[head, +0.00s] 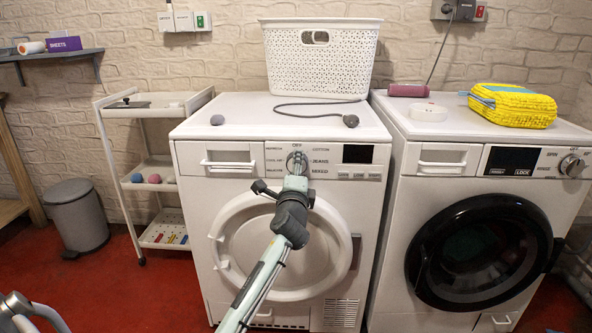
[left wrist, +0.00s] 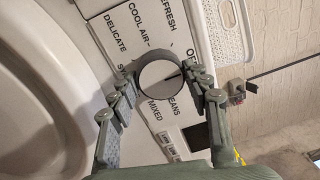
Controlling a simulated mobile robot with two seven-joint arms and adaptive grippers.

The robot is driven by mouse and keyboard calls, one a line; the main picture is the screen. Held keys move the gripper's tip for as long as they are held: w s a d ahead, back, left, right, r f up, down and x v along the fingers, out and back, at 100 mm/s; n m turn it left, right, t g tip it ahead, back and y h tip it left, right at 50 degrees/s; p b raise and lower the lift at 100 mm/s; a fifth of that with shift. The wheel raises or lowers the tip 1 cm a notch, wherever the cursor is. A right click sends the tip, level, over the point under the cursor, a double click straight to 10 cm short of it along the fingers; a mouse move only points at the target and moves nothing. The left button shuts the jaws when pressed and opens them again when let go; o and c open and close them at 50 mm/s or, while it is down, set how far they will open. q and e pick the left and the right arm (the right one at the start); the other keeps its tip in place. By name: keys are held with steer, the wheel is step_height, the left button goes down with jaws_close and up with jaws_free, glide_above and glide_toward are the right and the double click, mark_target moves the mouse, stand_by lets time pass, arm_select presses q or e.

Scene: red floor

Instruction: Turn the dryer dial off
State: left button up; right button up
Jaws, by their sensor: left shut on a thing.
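The dryer (head: 225,135) is the white machine on the left. Its round dial (head: 297,158), silver with a dark rim, sits among printed programme labels. In the left wrist view the dial (left wrist: 160,78) lies between the fingers of my left gripper (left wrist: 162,88), which is shut on its sides. Its dark pointer line faces roughly towards the partly hidden label starting "OF"; exact alignment is unclear. In the head view my left gripper (head: 297,168) reaches up to the dial and covers its lower part. My right gripper is in neither view.
The round dryer door (head: 235,235) is behind my left arm. A washing machine (head: 400,150) with a black door stands to the right. A white basket (head: 320,65) stands on the dryer. A white trolley (head: 112,160) and a grey bin (head: 78,220) stand left on red floor.

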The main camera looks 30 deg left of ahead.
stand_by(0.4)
arm_select(q)
steer(key=o, duration=1.2)
steer(key=shift+c, duration=0.2)
steer(key=r+v, duration=0.1)
steer(key=v, duration=1.1)
steer(key=shift+f, duration=0.4)
